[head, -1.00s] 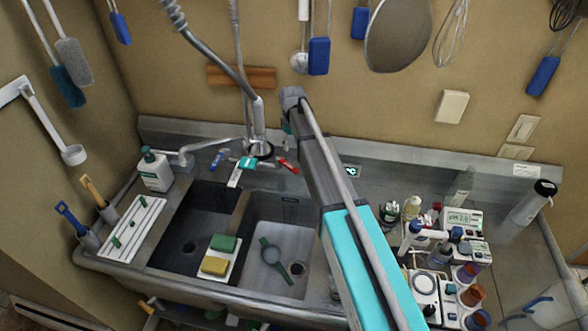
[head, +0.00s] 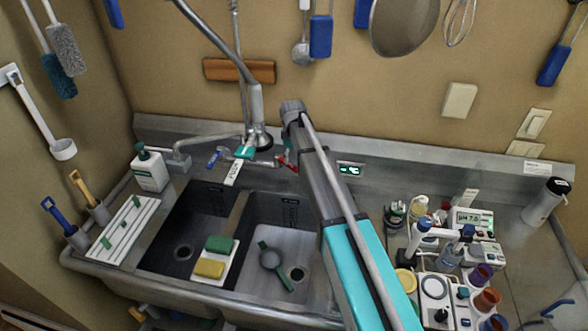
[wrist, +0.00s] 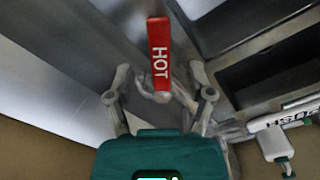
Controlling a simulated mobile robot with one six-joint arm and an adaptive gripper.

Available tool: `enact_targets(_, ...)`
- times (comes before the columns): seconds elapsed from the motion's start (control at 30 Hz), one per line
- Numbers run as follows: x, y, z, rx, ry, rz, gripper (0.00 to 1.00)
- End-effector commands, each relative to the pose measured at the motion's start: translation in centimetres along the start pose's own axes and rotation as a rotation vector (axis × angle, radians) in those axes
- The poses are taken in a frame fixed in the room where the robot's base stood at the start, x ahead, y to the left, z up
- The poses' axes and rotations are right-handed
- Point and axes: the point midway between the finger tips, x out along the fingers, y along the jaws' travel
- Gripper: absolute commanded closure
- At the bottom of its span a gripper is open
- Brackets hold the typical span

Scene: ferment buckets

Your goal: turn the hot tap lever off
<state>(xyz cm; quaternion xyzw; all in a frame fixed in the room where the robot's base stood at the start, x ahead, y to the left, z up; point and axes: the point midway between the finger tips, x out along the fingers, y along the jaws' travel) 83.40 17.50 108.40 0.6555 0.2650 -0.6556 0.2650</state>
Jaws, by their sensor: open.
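The hot tap lever (wrist: 159,50) is a red bar marked HOT in the wrist view. It also shows as a small red lever (head: 288,163) at the back of the sink in the head view, beside my arm. My gripper (wrist: 160,76) is open, with one grey finger on each side of the lever. I cannot tell whether either finger touches it. In the head view my fingers are hidden behind my arm. A blue lever (head: 214,160) is on the left side of the same tap.
The double-basin sink (head: 240,208) lies below the tap. A hanging spray hose (head: 257,105) and a white-and-teal tag (head: 233,173) are close left of my arm. Bottles and a pH meter (head: 472,220) crowd the right counter.

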Motion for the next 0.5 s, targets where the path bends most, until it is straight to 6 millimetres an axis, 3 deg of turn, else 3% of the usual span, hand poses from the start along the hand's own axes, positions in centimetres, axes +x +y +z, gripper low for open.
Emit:
enact_targets(0.2,2.1,0.0,0.0,0.001,0.0,0.0,0.31)
enact_targets(0.5,3.6,0.1,0.0,0.001,0.0,0.0,0.31)
